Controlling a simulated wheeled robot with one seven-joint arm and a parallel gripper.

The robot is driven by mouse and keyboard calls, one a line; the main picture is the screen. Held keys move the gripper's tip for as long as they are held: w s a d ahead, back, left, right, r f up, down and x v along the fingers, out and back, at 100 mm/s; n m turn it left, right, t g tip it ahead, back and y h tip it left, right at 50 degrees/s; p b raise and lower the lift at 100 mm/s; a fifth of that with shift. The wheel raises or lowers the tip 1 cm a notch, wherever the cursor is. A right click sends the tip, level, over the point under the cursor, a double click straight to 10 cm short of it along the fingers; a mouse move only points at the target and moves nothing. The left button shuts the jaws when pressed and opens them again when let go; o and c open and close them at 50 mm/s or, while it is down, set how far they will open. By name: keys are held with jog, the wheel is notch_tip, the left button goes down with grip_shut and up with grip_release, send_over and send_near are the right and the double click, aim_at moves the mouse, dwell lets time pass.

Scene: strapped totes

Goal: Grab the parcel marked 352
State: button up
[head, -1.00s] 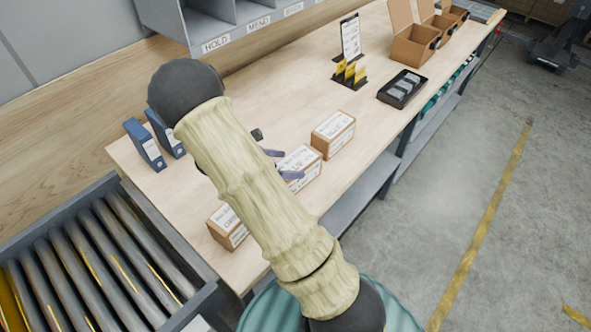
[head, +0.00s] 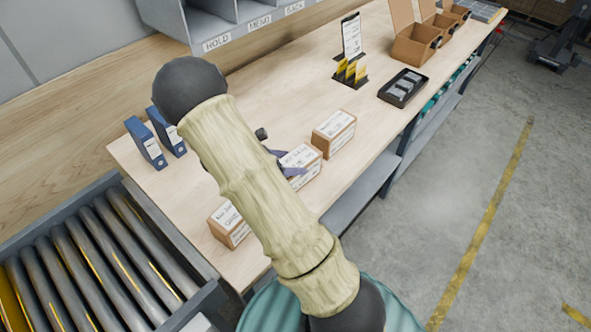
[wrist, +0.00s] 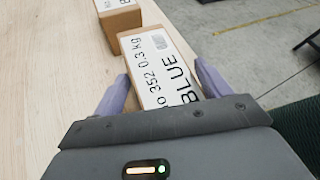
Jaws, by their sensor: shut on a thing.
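The parcel marked 352 is a brown box with a white label reading "352 0.3 kg BLUE"; it fills the middle of the wrist view (wrist: 160,62). In the head view the same parcel (head: 306,164) is the middle one of three on the bench, partly hidden by my arm. My gripper (wrist: 165,90) has its two purple fingers on opposite sides of this parcel, shut on it. In the head view the purple fingers of my gripper (head: 288,164) show at the parcel's left end. The parcel appears to rest on the bench top.
A second labelled parcel (head: 334,133) stands just beyond, also seen in the wrist view (wrist: 118,18). A third parcel (head: 229,224) is nearer, partly behind my arm. Blue binders (head: 147,143), a black tray (head: 403,88) and a roller conveyor (head: 105,262) are around. The bench's wooden top (head: 262,95) is largely clear.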

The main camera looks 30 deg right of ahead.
jog(key=shift+r, duration=0.65)
jog(key=c, duration=0.5)
notch_tip(320, 180, up, 9)
jog(key=shift+f+b, duration=0.15)
jog(key=shift+b, duration=0.15)
jog(key=shift+c, duration=0.7)
